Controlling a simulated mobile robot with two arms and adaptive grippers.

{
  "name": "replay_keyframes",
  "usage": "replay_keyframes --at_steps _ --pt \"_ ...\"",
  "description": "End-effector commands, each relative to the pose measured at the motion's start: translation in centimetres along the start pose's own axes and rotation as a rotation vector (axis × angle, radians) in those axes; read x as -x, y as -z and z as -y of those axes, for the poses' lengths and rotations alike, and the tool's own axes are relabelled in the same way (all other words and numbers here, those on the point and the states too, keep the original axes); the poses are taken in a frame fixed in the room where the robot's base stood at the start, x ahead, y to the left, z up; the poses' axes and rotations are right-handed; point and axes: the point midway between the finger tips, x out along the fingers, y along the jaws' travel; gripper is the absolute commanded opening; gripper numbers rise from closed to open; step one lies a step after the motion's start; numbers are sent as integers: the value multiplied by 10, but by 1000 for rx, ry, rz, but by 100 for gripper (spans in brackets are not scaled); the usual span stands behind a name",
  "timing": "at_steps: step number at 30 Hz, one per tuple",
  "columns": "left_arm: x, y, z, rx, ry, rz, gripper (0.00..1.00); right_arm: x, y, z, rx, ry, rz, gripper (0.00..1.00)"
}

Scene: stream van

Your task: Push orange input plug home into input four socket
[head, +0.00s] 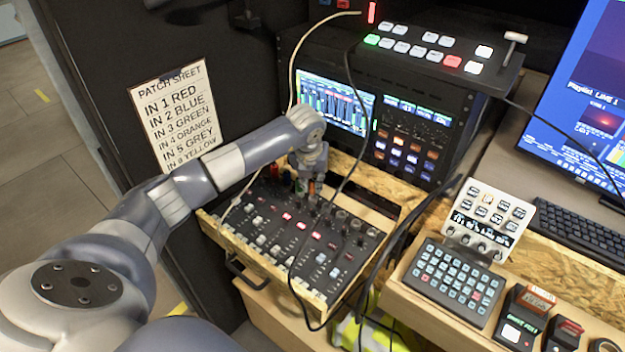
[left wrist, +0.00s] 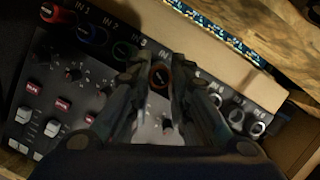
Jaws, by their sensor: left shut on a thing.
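My left gripper (head: 313,196) points down over the back row of input sockets on the black mixer (head: 300,248). In the left wrist view its fingers (left wrist: 160,82) close around the orange plug (left wrist: 159,75), seen end-on as a dark round end with an orange ring. It is in line with the row, just right of the IN 3 label. The fingers hide the input four socket and the plug's lower part, so I cannot tell how deep it sits. Red (left wrist: 57,13), blue (left wrist: 92,33) and green (left wrist: 124,50) plugs stand to its left. My right gripper is out of view.
Bare grey sockets (left wrist: 236,115) continue to the right. The mixer lies in a wooden drawer (head: 225,237) below a rack unit (head: 405,140). A black cable (head: 350,160) hangs across the mixer. A patch sheet (head: 178,118) reads IN 4 ORANGE.

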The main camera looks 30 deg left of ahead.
Motion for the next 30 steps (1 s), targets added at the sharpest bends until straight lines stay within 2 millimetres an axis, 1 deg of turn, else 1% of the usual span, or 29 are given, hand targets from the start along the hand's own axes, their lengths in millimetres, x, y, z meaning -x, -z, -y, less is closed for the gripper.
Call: replay_keyframes --at_steps 30 --pt "-22 7 0 1 0 0 0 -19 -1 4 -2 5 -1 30"
